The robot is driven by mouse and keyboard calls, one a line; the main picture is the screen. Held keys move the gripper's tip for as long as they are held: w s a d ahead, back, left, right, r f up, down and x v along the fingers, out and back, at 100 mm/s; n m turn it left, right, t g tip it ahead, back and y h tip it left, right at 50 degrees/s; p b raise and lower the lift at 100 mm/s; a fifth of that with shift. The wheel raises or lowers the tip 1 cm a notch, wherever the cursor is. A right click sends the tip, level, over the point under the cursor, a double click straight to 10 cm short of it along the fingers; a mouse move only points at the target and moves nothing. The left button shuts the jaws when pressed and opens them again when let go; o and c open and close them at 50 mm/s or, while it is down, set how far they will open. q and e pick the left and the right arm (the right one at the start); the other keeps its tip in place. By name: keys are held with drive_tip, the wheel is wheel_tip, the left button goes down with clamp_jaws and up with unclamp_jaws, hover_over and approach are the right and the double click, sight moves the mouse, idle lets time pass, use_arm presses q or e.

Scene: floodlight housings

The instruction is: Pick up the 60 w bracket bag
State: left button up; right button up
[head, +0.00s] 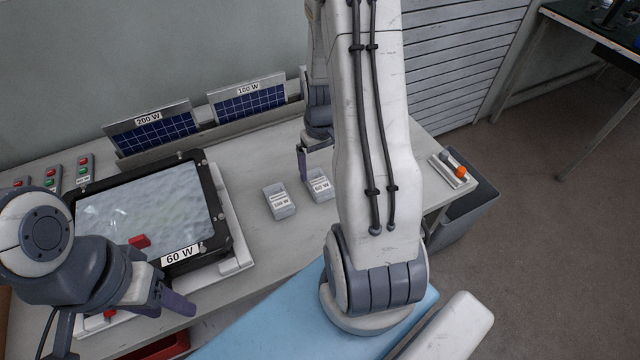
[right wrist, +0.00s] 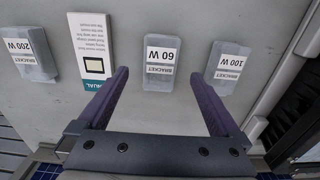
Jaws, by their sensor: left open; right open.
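The 60 W bracket bag (right wrist: 161,56) is a small clear pack with a white label in the right wrist view, lying on the table. It also shows in the head view (head: 319,186), just left of my right arm. My right gripper (right wrist: 160,76) is open and empty; in the wrist view the bag appears ahead between its two fingers, without visible contact. In the head view, part of the right gripper (head: 303,162) shows behind the bags. My left gripper (head: 172,297) is open, at the near left by the 60 W floodlight housing (head: 228,200).
The 100 W bag (head: 279,201) lies beside the 60 W bag. In the wrist view, a manual (right wrist: 91,50) and the 200 W bag (right wrist: 29,58) lie on its other side. Panels marked 200 W (head: 152,132) and 100 W (head: 250,103) stand at the back.

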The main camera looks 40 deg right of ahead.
sight(320, 183)
drive_tip(key=shift+w+f, duration=0.15)
drive_tip(key=shift+f, duration=2.9)
drive_tip(key=c, duration=1.5)
drive_tip(key=shift+r, duration=0.1)
